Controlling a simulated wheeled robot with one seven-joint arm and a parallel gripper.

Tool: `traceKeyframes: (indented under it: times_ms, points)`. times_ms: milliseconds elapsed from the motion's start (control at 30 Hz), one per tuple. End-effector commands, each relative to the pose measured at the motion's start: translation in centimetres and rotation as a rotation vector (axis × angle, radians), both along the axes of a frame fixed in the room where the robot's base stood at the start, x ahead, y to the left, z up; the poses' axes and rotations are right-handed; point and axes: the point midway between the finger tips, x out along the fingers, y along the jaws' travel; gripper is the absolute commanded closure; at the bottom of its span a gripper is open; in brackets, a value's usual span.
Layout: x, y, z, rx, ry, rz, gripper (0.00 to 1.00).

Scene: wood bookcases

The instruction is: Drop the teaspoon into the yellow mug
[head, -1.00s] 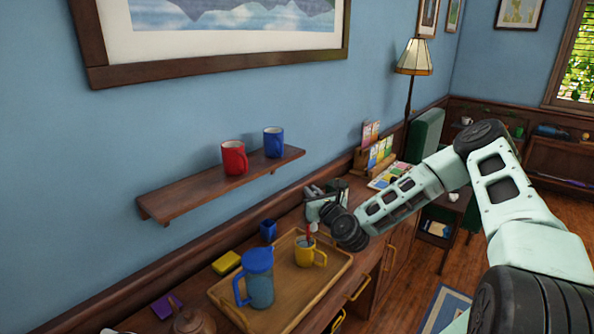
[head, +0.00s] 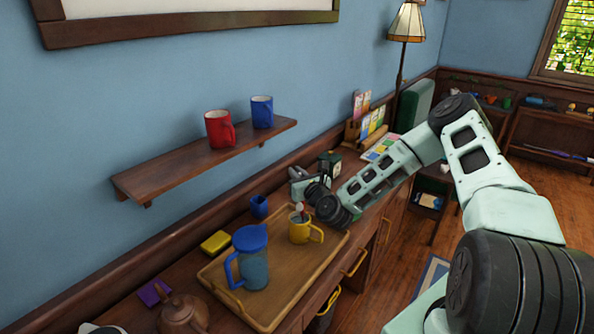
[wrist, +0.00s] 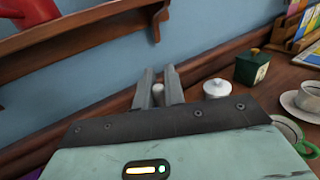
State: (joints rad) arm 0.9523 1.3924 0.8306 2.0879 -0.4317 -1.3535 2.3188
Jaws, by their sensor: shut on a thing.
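The yellow mug (head: 299,232) stands upright on the wooden tray (head: 232,305), its handle to the right. My gripper (head: 300,179) is just behind and above the mug in the head view, partly hidden by my wrist. It is shut on the teaspoon; in the wrist view a small pale end of the teaspoon (wrist: 158,91) shows between the fingers. In the head view a small pale and reddish part shows at the mug's mouth; it looks like the teaspoon, but how deep it reaches I cannot tell. The mug is not seen in the wrist view.
A blue-lidded jug (head: 251,262) shares the tray. A blue cup (head: 259,206), yellow sponge-like block (head: 215,242) and brown teapot (head: 184,313) are around it. A wall shelf (head: 200,163) with red and blue mugs is above. A green box (wrist: 252,68) and lidded white pot (wrist: 216,88) are beyond my gripper.

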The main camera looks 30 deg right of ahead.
Motion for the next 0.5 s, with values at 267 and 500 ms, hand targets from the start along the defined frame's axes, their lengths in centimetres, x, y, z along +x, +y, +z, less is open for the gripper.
traceKeyframes:
  times_ms: [267,500]
  points:
    - [0.0,0.1,-3.4,0.000,0.001,0.001,1.00]
    - [0.0,0.0,-4.7,0.001,0.001,0.000,1.00]
